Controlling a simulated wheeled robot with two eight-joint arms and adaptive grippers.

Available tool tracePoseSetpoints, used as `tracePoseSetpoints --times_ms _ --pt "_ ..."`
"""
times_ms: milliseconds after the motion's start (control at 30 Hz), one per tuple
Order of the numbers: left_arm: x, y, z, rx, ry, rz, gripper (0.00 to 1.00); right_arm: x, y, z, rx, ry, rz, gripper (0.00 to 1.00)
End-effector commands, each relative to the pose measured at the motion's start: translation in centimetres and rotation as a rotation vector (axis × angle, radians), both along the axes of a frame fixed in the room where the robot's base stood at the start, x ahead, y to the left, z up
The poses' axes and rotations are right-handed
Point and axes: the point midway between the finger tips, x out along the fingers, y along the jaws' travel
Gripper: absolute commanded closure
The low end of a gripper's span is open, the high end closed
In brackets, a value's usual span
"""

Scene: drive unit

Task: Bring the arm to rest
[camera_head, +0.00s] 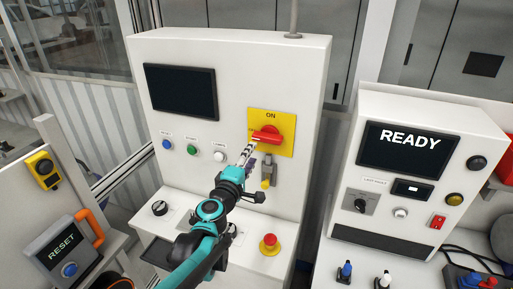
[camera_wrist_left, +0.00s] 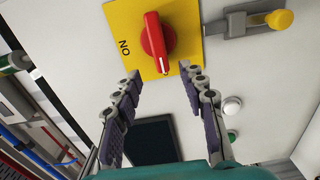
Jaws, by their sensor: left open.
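My left arm reaches up from the bottom of the head view. Its gripper (camera_head: 249,157) is in front of the white cabinet, close to the red rotary switch (camera_head: 267,135) on a yellow plate (camera_head: 286,121) marked ON. In the left wrist view the gripper (camera_wrist_left: 163,80) has its two fingers spread apart with nothing between them. The red switch (camera_wrist_left: 157,42) shows beyond the fingertips there, and I cannot tell whether a fingertip touches the yellow plate (camera_wrist_left: 122,20). My right gripper is not in view.
A latch with a yellow knob (camera_head: 266,184) hangs below the plate. A red mushroom button (camera_head: 269,241) stands on the ledge right of my arm. A screen reading READY (camera_head: 408,146) is at right.

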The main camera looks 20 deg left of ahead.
Motion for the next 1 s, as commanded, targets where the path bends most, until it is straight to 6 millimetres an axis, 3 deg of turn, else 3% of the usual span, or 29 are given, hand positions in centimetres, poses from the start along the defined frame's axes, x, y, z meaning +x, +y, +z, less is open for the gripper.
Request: tracePoseSetpoints --times_ms 200,667,767,867,967,1000 --pt "-1.9 0.1 0.0 0.0 0.0 0.001 0.59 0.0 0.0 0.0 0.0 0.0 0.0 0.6" --pt "-2.1 0.1 0.0 0.001 0.0 0.0 0.59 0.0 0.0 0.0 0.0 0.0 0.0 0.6" --pt "-2.5 -0.8 -0.6 0.039 0.008 -0.025 0.59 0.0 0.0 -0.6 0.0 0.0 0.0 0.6" --pt "-3.9 -3.3 -2.7 0.167 0.037 -0.102 0.59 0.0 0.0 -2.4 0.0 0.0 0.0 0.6" --pt "-6.7 -7.0 -7.0 0.388 0.101 -0.235 0.59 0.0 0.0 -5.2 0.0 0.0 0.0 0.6" --pt "-8.3 -8.4 -9.3 0.492 0.138 -0.297 0.59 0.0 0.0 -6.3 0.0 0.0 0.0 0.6"
